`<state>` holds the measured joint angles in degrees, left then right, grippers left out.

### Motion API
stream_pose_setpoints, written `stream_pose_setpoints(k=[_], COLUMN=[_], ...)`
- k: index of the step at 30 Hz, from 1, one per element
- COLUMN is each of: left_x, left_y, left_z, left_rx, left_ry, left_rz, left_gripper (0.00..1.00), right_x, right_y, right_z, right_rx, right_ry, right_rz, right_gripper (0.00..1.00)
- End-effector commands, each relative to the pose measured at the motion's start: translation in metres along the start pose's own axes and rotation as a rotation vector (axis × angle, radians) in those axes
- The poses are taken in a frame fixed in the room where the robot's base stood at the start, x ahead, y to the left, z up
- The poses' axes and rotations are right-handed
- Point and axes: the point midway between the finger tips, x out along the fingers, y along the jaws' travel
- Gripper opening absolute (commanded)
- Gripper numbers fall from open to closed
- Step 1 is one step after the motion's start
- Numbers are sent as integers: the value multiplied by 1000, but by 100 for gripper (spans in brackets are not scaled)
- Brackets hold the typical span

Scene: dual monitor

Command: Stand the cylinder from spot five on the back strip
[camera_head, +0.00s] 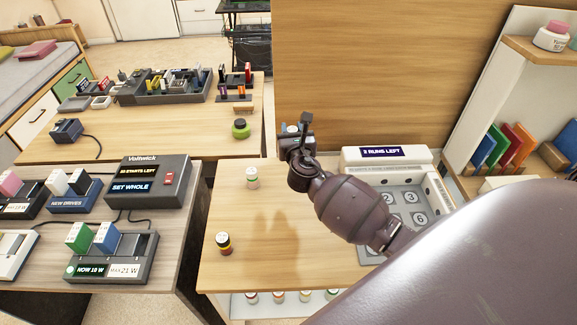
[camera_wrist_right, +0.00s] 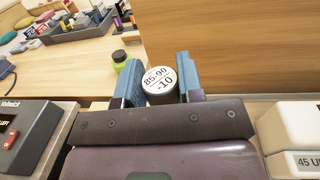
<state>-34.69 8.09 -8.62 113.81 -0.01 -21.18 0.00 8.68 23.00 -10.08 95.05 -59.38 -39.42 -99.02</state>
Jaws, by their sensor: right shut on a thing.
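My right gripper (camera_head: 296,135) is over the back part of the right-hand wooden table. In the wrist view the gripper (camera_wrist_right: 159,68) is shut on a cylinder (camera_wrist_right: 160,84), one blue-grey finger on each side. Its round white top reads "85-90" and "-10"; its side looks dark. A tray with numbered spots (camera_head: 419,218) shows 2, 3 and 6; my arm hides the rest, so I cannot see spot five. No clearly marked back strip shows. A white-and-green cylinder (camera_head: 252,178) and a black, red and yellow cylinder (camera_head: 223,243) stand on the table. My left gripper is not in view.
A white unit reading "3 RUNS LEFT" (camera_head: 384,154) stands behind the tray. A wooden panel (camera_head: 390,75) closes the table's back. Several cylinders (camera_head: 278,297) stand on a lower shelf. The Voltwick box (camera_head: 148,181) is on the left table. The right-hand table's left part has free room.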

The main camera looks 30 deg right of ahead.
Motion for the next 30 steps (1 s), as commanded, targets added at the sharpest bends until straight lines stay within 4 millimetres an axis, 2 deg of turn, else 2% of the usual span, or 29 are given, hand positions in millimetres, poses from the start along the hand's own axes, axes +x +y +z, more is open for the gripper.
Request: stream_pose_setpoints(k=[1,3,9,17,24,30], left_x=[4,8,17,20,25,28], left_y=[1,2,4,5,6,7], left_z=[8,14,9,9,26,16], left_rx=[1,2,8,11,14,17], left_ry=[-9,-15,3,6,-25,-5], left_rz=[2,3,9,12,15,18], left_gripper=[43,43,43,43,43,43], right_x=[-1,-1,0,0,-1,0], right_y=[0,0,0,0,0,1], right_z=[-19,-35,-70,-86,-121,-123], right_rx=[-2,-3,-2,-1,-3,1], right_ry=[8,8,6,1,5,-1], right_rz=[1,0,1,1,1,1], right_gripper=[11,11,11,11,11,11])
